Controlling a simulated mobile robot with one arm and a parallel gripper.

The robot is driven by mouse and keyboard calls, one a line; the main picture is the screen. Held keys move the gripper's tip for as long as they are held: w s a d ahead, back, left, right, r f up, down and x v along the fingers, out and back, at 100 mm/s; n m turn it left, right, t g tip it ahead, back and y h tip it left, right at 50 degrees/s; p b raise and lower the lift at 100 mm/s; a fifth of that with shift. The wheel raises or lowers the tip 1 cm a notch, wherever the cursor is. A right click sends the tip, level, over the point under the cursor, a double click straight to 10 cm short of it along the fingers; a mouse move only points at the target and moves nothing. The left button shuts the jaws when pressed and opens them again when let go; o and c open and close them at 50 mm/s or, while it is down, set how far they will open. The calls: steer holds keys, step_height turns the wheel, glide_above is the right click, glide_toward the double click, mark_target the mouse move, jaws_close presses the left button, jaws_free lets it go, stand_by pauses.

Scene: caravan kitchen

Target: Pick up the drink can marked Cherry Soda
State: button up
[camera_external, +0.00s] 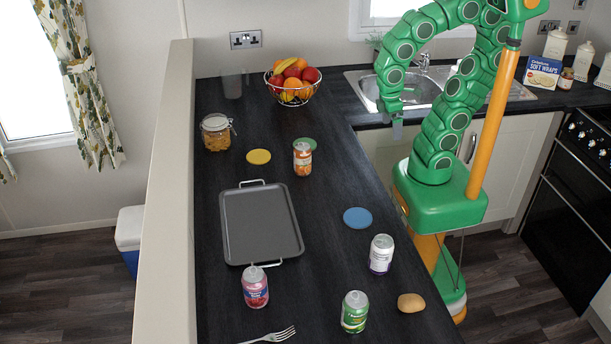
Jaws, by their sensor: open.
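A pink-red can (255,289), whose colour fits cherry, stands at the front left by the tray's near edge. A green can (354,313) stands at the front middle. A white and purple can (381,255) stands to the right, behind the green one. My gripper (397,134) hangs pointing down near the sink and the counter's inner edge, far behind all three cans. It is open, small in the view, and nothing shows in it.
A grey tray (260,226) lies mid-counter. A fork (272,336) and a potato (411,303) lie at the front. A pasta jar (215,134) and fruit basket (293,84) stand behind.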

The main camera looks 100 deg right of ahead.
steer(key=shift+s+d+f, duration=0.15)
steer(key=shift+s+f, duration=0.1)
steer(key=shift+s, duration=0.35)
steer(key=shift+c, duration=0.5)
steer(key=w+a+f+n+t, duration=0.1)
steer(key=w+a+t, duration=0.25)
steer(key=w, duration=0.75)
steer(key=w+a+f+n+t+y, duration=0.15)
steer(key=w+a, duration=0.35)
steer(key=w, duration=0.7)
steer(key=w+a+f+n+t, duration=0.1)
steer(key=w+a+t, duration=0.25)
steer(key=w, duration=0.75)
steer(key=n+t+y, duration=0.4)
steer(key=n+y, duration=0.1)
steer(key=y, duration=0.2)
glide_toward(246, 292)
steer(key=shift+m, duration=0.25)
steer(key=shift+x, duration=4.3)
